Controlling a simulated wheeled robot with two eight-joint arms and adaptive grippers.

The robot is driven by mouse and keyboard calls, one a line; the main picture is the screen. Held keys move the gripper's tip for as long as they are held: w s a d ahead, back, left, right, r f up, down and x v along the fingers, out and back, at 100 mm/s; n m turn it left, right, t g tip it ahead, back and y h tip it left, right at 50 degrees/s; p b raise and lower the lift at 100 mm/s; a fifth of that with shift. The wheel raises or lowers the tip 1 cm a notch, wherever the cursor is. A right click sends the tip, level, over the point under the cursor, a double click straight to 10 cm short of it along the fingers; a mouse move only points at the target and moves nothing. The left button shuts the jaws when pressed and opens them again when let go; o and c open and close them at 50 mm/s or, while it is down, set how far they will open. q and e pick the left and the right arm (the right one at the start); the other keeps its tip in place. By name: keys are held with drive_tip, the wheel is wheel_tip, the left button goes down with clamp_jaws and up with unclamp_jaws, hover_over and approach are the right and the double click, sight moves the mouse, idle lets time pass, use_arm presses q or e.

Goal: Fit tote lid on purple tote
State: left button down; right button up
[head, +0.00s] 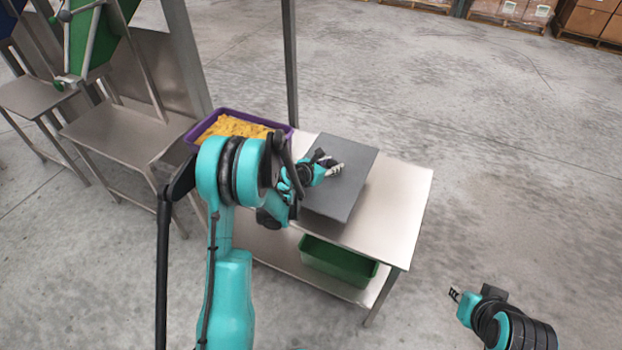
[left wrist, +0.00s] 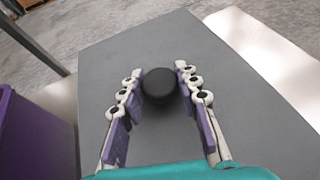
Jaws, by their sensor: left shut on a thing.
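The purple tote (head: 284,127), filled with yellow-orange contents, stands at the back left of the steel table, partly hidden by my left arm. Its side also shows at the left edge of the left wrist view (left wrist: 35,140). The flat grey tote lid (head: 348,160) is to the right of the tote, over the table top. In the left wrist view the lid (left wrist: 95,70) has a round black knob (left wrist: 159,85). My left gripper (head: 335,166) is shut on this knob, its fingers on either side. My right gripper (head: 454,295) is beyond the table's right front, holding nothing visible; its finger gap is too small to judge.
The steel table (head: 405,200) has bare space to the right of the lid. A green tote (head: 340,262) sits on its lower shelf. A post (head: 290,60) rises behind the table. Steel stands (head: 120,135) are at left; boxes on pallets (head: 590,20) are far back.

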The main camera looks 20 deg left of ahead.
use_arm(q)
drive_tip(key=a+f, duration=0.1)
drive_tip(key=a, duration=0.1)
drive_tip(key=w+a+f+b, duration=0.1)
drive_tip(key=a+f, duration=0.1)
drive_tip(key=a+f+b, duration=0.1)
drive_tip(key=a, duration=0.2)
drive_tip(key=shift+w+f, duration=0.25)
drive_tip(key=shift+w, duration=0.05)
wheel_tip(320, 180, down, 4)
drive_tip(key=shift+f+b, duration=0.1)
drive_tip(key=shift+b, duration=1.05)
drive_tip(key=shift+r, duration=0.2)
drive_tip(key=shift+f, duration=0.1)
drive_tip(key=c, duration=1.1)
unclamp_jaws()
